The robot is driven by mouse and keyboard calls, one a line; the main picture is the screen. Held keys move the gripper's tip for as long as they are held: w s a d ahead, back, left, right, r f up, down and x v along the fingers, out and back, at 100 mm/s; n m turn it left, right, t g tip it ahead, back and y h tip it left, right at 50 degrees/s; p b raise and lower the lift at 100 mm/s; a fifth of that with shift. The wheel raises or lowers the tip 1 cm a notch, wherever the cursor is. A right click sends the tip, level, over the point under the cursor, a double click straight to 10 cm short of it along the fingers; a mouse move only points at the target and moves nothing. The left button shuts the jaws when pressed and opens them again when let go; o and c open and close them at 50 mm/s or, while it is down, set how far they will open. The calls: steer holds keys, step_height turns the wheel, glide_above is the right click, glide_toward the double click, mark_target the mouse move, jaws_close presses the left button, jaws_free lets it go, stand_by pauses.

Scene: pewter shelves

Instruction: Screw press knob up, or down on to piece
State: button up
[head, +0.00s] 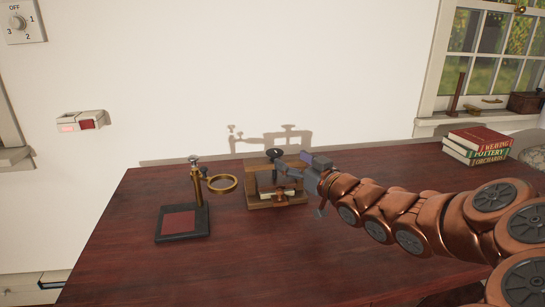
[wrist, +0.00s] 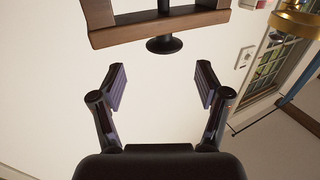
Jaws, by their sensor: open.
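The small wooden press (head: 262,203) stands on the dark red table, near its back edge. Its round black knob (head: 273,154) is at the top, above the wooden crossbar. A pale piece (head: 268,194) shows low inside the frame, partly hidden. My gripper (head: 284,168) reaches in from the right, close to the knob. In the wrist view the picture is turned over, so the knob (wrist: 164,45) hangs below the wooden crossbar (wrist: 160,24). My gripper's two fingers (wrist: 161,77) are spread apart with nothing between them. The knob lies centred just beyond the fingertips.
A stand with a brass ring (head: 222,184) is left of the press; its dark base (head: 180,224) has a red pad. Books (head: 477,145) lie at the far right. A wall switch (head: 80,122) and dial (head: 20,22) are at left. The front of the table is clear.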

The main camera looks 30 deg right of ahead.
mark_target(280, 156)
steer(key=shift+w+a+f+b, duration=0.15)
steer(key=shift+w+a, duration=0.1)
steer(key=shift+w, duration=0.4)
steer(key=shift+w+a+r+b, duration=0.1)
steer(key=shift+w+a+b, duration=0.1)
steer(key=shift+w, duration=0.4)
steer(key=shift+w+b, duration=0.55)
steer(key=shift+w, duration=2.1)
steer(key=c, duration=1.1)
steer(key=shift+d, duration=0.2)
steer(key=shift+c, duration=0.4)
steer(key=shift+a+f+b, duration=0.15)
steer(key=shift+a+b, duration=0.1)
steer(key=shift+b, duration=0.3)
